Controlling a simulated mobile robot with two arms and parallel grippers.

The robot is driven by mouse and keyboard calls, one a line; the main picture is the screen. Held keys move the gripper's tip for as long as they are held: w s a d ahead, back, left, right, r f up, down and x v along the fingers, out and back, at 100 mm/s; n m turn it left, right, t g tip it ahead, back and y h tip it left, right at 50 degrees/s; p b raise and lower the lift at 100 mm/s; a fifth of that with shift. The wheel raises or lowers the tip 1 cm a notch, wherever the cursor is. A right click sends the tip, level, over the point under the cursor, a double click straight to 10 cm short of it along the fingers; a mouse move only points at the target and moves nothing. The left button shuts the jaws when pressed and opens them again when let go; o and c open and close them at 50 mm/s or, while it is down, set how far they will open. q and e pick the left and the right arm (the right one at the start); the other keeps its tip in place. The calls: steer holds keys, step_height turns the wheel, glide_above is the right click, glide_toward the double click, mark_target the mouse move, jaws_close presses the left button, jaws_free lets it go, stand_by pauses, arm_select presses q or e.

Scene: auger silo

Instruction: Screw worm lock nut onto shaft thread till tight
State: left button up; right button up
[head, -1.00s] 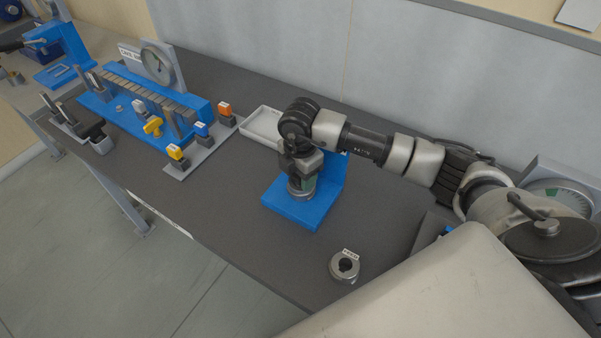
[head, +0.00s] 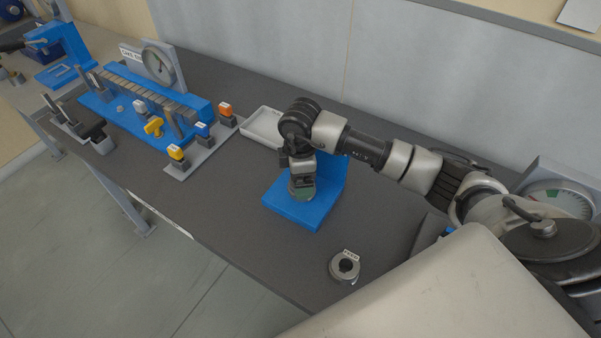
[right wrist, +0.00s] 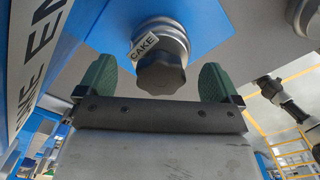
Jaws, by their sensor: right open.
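My right gripper (head: 302,192) is over the blue bracket (head: 290,206) in the middle of the bench. In the right wrist view its green-tipped fingers (right wrist: 158,82) are open, one on each side of a dark lobed knob (right wrist: 162,72), with gaps visible. The knob sits on a silver round collar (right wrist: 158,28) with a "CAKE" label, on the blue bracket. It looks like the worm lock nut, but I cannot tell for sure. The shaft thread is hidden. My left gripper is not in view.
A silver ring with a dark centre and a label (head: 345,267) lies near the front edge. A pale tray (head: 264,127) is behind the bracket. A blue rack (head: 140,108) and coloured knobs (head: 202,130) stand at left. A dial gauge (head: 556,199) is at right.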

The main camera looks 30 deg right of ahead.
step_height(320, 180, up, 10)
steer(key=shift+f+b, duration=0.25)
steer(key=shift+b, duration=0.75)
steer(key=shift+r, duration=0.7)
steer(key=shift+f, duration=0.1)
